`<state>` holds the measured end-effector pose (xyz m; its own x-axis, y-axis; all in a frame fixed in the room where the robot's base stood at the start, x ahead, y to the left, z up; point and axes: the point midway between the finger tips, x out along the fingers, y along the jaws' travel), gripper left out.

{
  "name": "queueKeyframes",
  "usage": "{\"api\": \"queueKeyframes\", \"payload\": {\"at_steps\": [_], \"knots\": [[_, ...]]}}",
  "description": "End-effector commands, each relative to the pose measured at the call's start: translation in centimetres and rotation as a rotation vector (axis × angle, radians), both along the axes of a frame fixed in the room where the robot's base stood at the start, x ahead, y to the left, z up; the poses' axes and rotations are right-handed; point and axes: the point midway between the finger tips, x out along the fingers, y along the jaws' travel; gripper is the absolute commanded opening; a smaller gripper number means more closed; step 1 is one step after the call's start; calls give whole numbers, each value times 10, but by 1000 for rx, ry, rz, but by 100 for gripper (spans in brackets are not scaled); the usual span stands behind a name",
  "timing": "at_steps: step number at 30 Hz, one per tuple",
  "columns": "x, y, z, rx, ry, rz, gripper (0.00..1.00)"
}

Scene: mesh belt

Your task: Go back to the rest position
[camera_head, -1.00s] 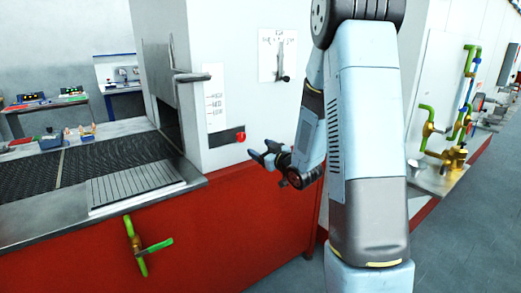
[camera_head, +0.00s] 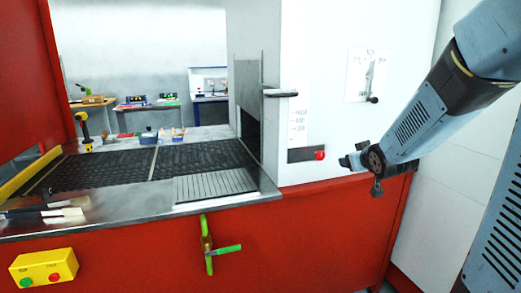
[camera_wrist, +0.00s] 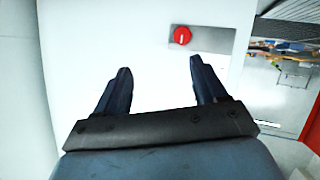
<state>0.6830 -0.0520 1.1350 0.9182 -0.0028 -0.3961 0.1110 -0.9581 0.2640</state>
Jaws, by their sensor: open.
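My gripper (camera_head: 350,161) is at the right in the head view, in front of the white cabinet (camera_head: 330,60). It is a little right of the red knob (camera_head: 320,155) and apart from it. In the wrist view my gripper (camera_wrist: 158,85) has its two dark fingers spread with nothing between them. The red knob (camera_wrist: 182,35) shows there above the fingers, on its grey plate.
The dark mesh belt (camera_head: 110,170) runs left from the cabinet opening. A lever (camera_head: 373,98) sits on the cabinet's upper right. A green-handled valve (camera_head: 207,245) and a yellow button box (camera_head: 43,268) are on the red front. Benches stand behind.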

Motion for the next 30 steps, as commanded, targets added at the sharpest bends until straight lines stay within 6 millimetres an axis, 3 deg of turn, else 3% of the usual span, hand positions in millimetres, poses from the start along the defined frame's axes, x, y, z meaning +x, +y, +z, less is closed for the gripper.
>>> {"api": "queueKeyframes", "payload": {"at_steps": [9, 24, 30], "knots": [[-82, 6, 28, 44, 206, -127, 71], [-245, 41, 41, 183, 561, -205, 71], [-285, 50, 40, 214, 648, -199, 71]]}}
